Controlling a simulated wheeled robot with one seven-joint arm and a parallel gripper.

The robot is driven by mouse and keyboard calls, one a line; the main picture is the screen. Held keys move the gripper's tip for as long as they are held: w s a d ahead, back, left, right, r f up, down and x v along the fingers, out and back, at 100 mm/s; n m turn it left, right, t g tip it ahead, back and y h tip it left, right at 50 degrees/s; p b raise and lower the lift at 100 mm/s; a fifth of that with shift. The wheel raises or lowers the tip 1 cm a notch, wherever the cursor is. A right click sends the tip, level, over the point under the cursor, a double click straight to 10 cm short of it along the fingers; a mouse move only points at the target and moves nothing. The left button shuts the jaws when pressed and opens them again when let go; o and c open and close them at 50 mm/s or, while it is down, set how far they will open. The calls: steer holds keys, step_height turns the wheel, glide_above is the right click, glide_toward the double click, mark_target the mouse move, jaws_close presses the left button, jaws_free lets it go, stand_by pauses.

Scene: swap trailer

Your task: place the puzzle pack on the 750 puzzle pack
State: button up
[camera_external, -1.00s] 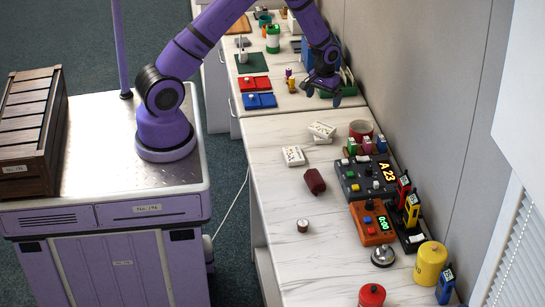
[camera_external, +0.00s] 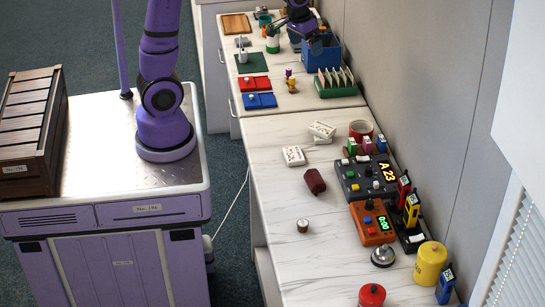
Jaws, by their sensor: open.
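One white puzzle pack (camera_external: 293,156) with small coloured print lies flat near the left edge of the near counter. A second white pack (camera_external: 321,129) lies a little behind and to its right, resting on or overlapping another white item (camera_external: 322,141). The print is too small to read, so I cannot tell which is the 750 pack. My gripper (camera_external: 316,46) is open at the far end of the far counter, over or beside a blue bin (camera_external: 328,54), well away from the packs. Its fingertips are partly unclear against the bin.
A green rack with cards (camera_external: 337,84), red tray (camera_external: 255,84) and blue tray (camera_external: 260,101) stand on the far counter. The near counter's left front is mostly clear.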

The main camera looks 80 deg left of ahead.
steer(key=s+d+r+m+t, duration=0.1)
steer(key=s+d+r, duration=0.1)
steer(key=s, duration=0.6)
steer(key=s+d+r+m+t, duration=0.1)
steer(key=s+d+r+m, duration=0.1)
steer(key=s+r, duration=0.3)
steer(key=s+d+r+m, duration=0.2)
steer(key=s+d+r, duration=0.1)
steer(key=s, duration=0.8)
steer(key=shift+s+d+r+t, duration=0.35)
steer(key=shift+d+r+t, duration=0.05)
steer(key=shift+d, duration=0.35)
